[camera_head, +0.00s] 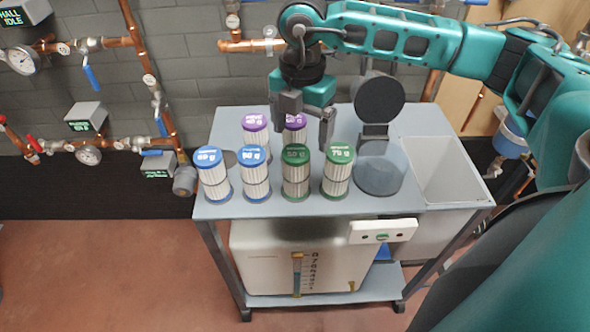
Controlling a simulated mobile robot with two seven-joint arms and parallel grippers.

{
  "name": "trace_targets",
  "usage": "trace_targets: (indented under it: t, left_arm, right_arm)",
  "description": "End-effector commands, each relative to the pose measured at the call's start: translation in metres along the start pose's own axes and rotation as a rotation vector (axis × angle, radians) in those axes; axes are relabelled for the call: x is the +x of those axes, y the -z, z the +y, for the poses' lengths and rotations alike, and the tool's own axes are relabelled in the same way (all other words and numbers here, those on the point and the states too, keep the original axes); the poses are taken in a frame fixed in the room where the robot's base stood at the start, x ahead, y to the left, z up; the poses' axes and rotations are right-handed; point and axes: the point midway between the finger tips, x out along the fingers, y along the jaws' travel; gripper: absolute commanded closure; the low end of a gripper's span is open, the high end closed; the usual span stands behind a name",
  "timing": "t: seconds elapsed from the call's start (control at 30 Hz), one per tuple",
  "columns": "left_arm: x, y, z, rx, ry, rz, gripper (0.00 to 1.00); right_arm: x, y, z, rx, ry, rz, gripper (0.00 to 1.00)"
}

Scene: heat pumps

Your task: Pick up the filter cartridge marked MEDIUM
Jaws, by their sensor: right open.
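Several pleated filter cartridges stand upright on a grey cart top. Two have blue caps, the left one (213,176) and the right one (256,175). Two have green caps, the left one (296,173) and the right one (338,172). Behind them stand two with purple caps, the left one (256,136) and the right one (295,134), which is partly hidden. The cap lettering is too small to read, so I cannot tell which is marked MEDIUM. My right gripper (306,126) is open, fingers down, over the purple-capped cartridges at the back. My left gripper is out of view.
A dark round-lidded housing (380,172) stands right of the cartridges. An open grey bin (447,168) is at the cart's right end. A white tank (300,263) sits on the lower shelf. Copper pipes with gauges line the wall at left.

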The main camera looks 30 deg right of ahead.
Motion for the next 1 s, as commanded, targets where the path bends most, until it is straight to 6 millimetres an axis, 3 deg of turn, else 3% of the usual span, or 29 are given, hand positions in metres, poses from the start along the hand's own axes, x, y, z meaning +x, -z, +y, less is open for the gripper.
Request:
trace_targets:
  t: [0.1, 0.37, 0.63, 0.93, 1.0]
  left_arm:
    - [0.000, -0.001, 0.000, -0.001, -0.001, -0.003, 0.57]
    - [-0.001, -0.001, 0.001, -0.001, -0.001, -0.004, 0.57]
    - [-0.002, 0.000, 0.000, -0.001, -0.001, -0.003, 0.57]
    - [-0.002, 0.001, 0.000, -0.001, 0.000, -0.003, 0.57]
    - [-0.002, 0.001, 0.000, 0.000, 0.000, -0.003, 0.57]
  right_arm:
    - [0.021, 0.001, 0.000, 0.000, 0.001, 0.002, 0.12]
    - [0.042, 0.002, 0.002, -0.003, 0.000, 0.004, 0.12]
    - [0.080, 0.005, 0.006, -0.002, -0.001, 0.004, 0.12]
    - [0.086, 0.005, 0.006, -0.003, -0.002, 0.005, 0.12]
    - [0.086, 0.005, 0.006, -0.003, -0.002, 0.005, 0.17]
